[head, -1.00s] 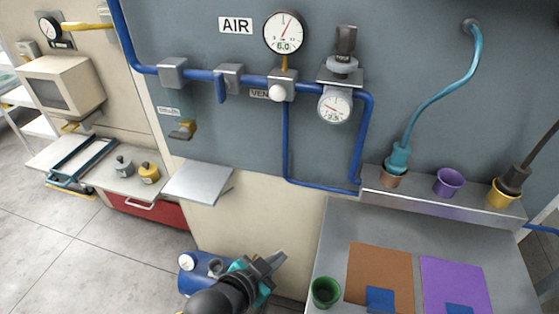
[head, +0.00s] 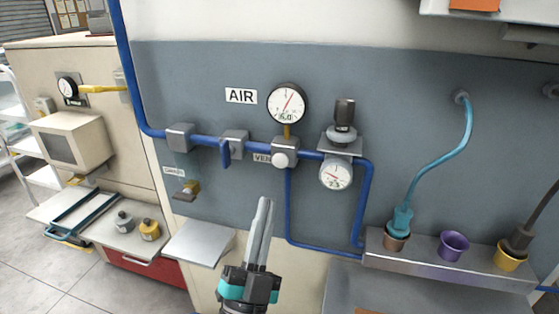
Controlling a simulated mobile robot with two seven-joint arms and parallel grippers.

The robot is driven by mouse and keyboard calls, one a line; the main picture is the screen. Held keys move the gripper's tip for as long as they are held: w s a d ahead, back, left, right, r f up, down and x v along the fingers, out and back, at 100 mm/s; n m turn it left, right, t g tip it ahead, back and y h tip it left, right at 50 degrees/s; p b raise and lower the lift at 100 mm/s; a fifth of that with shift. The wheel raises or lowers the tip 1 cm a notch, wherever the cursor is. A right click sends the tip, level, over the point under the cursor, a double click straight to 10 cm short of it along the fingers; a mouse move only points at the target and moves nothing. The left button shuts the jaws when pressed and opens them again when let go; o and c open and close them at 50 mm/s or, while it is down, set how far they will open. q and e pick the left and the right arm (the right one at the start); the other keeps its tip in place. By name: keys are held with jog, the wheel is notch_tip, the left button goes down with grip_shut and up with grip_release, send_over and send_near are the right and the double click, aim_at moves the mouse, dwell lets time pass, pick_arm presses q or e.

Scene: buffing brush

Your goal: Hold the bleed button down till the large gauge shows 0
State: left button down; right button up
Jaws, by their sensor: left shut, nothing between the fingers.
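The large gauge (head: 287,103) is round and white with a dark rim, mounted above the blue air pipe. Its red needle points up and slightly right, and its small readout looks like 6.0, though it is hard to read. The white round bleed button (head: 281,160) sits on the front of a grey block (head: 285,148) on the pipe below the gauge, beside a partly hidden label starting "VEN". My left gripper (head: 265,202) is shut and empty, pointing up, below the button and apart from it in the picture. My right gripper is not in view.
A smaller gauge (head: 335,172) and a black-topped regulator (head: 344,125) are right of the button. A blue lever (head: 224,153) is to its left. A yellow-brown fitting (head: 188,190) and a grey shelf (head: 199,243) are lower left. A cup rack (head: 440,268) is lower right.

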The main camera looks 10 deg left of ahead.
aim_at(277, 157)
pick_arm(q)
jog(key=y, duration=0.1)
jog(key=s+a+r+n+t+y, duration=0.1)
jog(key=shift+a+r+y, duration=0.15)
jog(key=shift+r+y, duration=0.05)
jog(key=shift+y, duration=0.2)
jog(key=shift+w, duration=0.1)
jog(key=w+b, duration=0.3)
jog(key=w, duration=0.5)
jog(key=shift+w+d, duration=0.2)
jog(key=shift+w, duration=0.2)
jog(key=shift+w, duration=0.1)
dwell(1.6)
jog(key=shift+w, duration=0.3)
jog(key=shift+w, duration=0.5)
dwell(3.6)
